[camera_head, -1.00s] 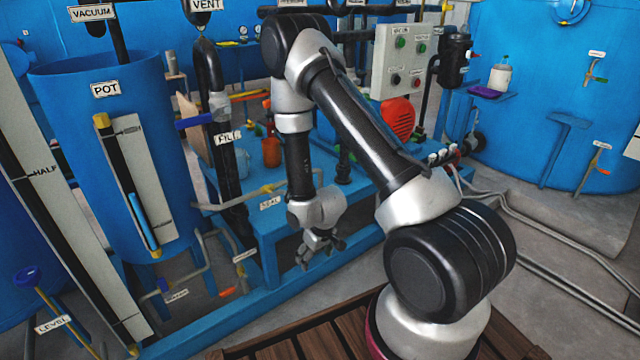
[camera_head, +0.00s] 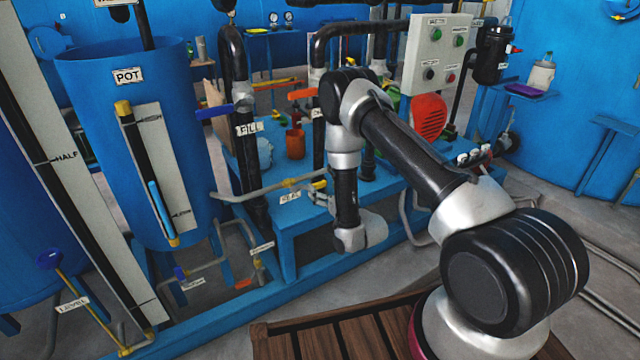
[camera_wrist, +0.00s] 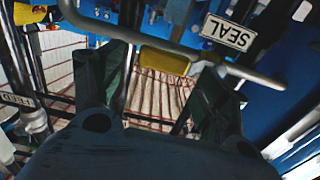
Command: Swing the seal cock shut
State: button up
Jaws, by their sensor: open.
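The seal cock's yellow handle (camera_wrist: 165,60) shows in the wrist view against a grey pipe, beside the white SEAL label (camera_wrist: 228,32). In the head view the small yellow handle (camera_head: 319,185) is at the right end of the grey pipe, above the low blue bench front. My gripper (camera_wrist: 163,70) is open, with its two dark fingers spread to either side of the yellow handle in the wrist view. I cannot tell whether either finger touches it. In the head view the fingers are mostly hidden behind my wrist.
The FILL pipe with a blue handle (camera_head: 214,112) stands left of the seal pipe. The blue pot (camera_head: 95,150) stands at left. A FEED label (camera_wrist: 17,100) shows in the wrist view.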

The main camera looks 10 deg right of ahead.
aim_at(320, 184)
jog(key=shift+x, duration=1.75)
jog(key=c, duration=1.5)
